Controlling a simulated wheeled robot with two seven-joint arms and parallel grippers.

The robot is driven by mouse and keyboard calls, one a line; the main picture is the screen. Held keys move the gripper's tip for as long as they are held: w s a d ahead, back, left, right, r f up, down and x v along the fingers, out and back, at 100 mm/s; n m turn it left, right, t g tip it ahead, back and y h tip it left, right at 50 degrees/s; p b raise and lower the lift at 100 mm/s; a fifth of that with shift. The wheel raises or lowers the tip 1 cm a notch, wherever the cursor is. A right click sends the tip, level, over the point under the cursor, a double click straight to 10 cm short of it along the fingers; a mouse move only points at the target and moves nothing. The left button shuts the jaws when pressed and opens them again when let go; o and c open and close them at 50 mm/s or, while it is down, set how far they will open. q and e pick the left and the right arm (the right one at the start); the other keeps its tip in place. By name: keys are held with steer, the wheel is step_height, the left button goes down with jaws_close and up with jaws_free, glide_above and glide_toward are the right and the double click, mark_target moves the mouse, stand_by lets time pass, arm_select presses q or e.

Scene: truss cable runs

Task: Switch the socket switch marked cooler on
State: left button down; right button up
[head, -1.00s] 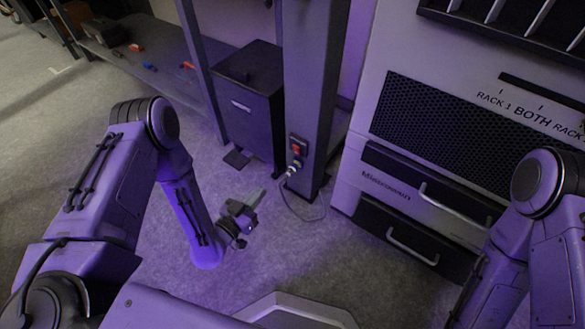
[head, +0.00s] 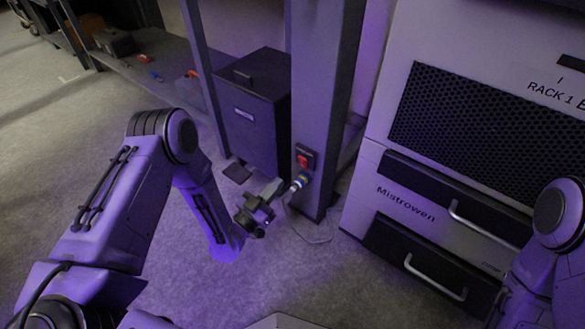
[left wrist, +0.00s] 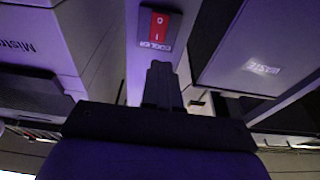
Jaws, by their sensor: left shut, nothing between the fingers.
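The red socket switch (head: 304,160) sits in a dark plate on the grey post (head: 318,120). In the left wrist view the red rocker (left wrist: 158,27) shows O and I marks, with a label that looks like COOLER beside it. My left gripper (head: 278,186) is shut and empty, to the left of the post and a little lower than the switch in the head view. In the left wrist view its closed fingertips (left wrist: 158,68) point at the post just below the switch in the picture, and no contact shows. My right gripper is out of view.
A plug (head: 299,184) with a cable is on the post below the switch, close to my left fingertips. A dark lidded bin (head: 252,125) stands behind to the left. A Mistrowen cabinet (head: 405,205) with drawer handles stands to the right.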

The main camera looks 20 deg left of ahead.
mark_target(299, 158)
arm_select(q)
steer(key=b+x, duration=0.2)
steer(key=x, duration=0.5)
steer(key=shift+w+d, duration=0.1)
steer(key=shift+w, duration=0.2)
steer(key=shift+w+d+r, duration=0.1)
steer(key=shift+w, duration=0.2)
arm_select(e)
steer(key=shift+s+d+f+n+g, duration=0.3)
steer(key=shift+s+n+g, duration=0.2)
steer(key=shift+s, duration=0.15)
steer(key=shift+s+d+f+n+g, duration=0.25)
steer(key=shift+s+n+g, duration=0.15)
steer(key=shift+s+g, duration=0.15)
